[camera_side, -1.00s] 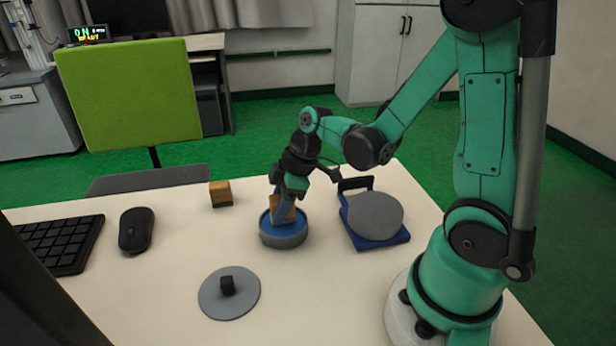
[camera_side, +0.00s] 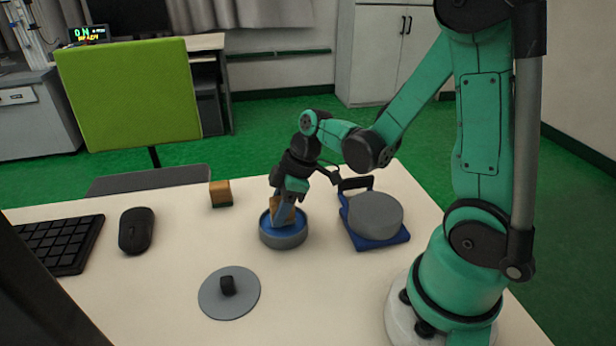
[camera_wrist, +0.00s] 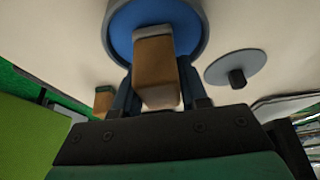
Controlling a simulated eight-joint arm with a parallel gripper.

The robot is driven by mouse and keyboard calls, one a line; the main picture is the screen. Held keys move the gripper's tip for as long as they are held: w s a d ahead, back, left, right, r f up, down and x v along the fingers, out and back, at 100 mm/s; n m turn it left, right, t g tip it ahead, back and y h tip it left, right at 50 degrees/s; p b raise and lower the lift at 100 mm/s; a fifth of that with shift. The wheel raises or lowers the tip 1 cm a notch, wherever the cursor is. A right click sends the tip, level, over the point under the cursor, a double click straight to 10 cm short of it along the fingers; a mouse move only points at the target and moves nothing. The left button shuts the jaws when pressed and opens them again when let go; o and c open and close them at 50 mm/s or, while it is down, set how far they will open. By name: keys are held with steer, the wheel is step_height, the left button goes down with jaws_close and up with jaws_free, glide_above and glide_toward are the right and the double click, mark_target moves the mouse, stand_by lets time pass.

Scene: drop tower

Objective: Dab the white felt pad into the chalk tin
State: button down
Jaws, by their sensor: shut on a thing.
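The chalk tin (camera_side: 283,240) is a round grey tin with a blue inside, open on the table; it also shows in the wrist view (camera_wrist: 197,20). My gripper (camera_side: 284,205) is shut on a wooden block (camera_wrist: 155,75), whose far end carries the pale felt pad (camera_wrist: 153,32). In the side view the block stands over the blue inside, its lower end within the tin's rim. The pad is hidden there, and I cannot tell whether it touches the chalk.
A grey lid with a black knob (camera_side: 229,293) lies in front of the tin. A blue stand (camera_side: 385,242) bearing a grey disc (camera_side: 376,214) is to the right. A second wooden block with a green base (camera_side: 220,193) stands behind left. A mouse (camera_side: 136,230) and keyboard (camera_side: 60,245) are left.

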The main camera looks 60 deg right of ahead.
mark_target(279, 200)
steer(key=shift+f, duration=0.3)
stand_by(0.7)
steer(key=shift+r, duration=3.5)
